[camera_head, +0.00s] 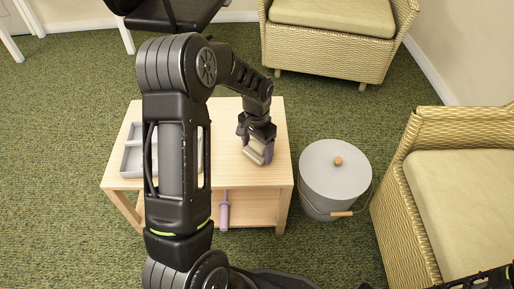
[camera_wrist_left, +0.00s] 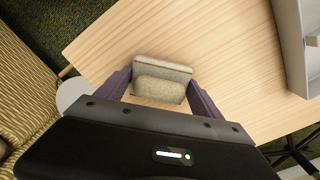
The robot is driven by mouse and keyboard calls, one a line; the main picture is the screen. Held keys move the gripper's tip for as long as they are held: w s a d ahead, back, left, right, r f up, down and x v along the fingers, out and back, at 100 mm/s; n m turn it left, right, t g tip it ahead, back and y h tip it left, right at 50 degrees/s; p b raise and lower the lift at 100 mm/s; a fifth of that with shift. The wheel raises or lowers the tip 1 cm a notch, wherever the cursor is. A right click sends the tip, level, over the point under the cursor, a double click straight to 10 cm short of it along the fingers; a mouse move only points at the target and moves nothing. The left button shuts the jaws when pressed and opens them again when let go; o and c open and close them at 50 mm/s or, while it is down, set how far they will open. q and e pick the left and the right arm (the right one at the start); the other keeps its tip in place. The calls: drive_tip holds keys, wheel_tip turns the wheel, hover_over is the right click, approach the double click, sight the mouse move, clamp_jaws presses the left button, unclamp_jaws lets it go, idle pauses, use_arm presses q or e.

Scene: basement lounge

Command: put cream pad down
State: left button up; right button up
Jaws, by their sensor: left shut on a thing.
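The cream pad (camera_head: 256,154) is a small greyish-cream block over the right part of the light wooden table (camera_head: 229,118). My left gripper (camera_head: 262,143) reaches down from above and is shut on it. In the left wrist view the cream pad (camera_wrist_left: 162,70) sits between the two purple fingers (camera_wrist_left: 160,90) and shows two stepped faces. The wooden table top (camera_wrist_left: 215,40) is right under it; I cannot tell whether the pad touches the wood. My right gripper does not show.
A grey divided tray (camera_head: 132,160) stands on the table's left side, partly behind my arm. A lidded grey bucket (camera_head: 335,172) stands on the floor right of the table. A purple-handled thing (camera_head: 224,212) lies on the lower shelf. Wicker chairs (camera_head: 335,45) stand behind and right.

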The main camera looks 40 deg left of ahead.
sight(257, 145)
use_arm(q)
drive_tip(key=o, duration=1.6)
drive_tip(key=shift+r, duration=0.15)
wheel_tip(257, 145, up, 11)
drive_tip(key=p, duration=0.4)
drive_tip(key=shift+r, duration=0.5)
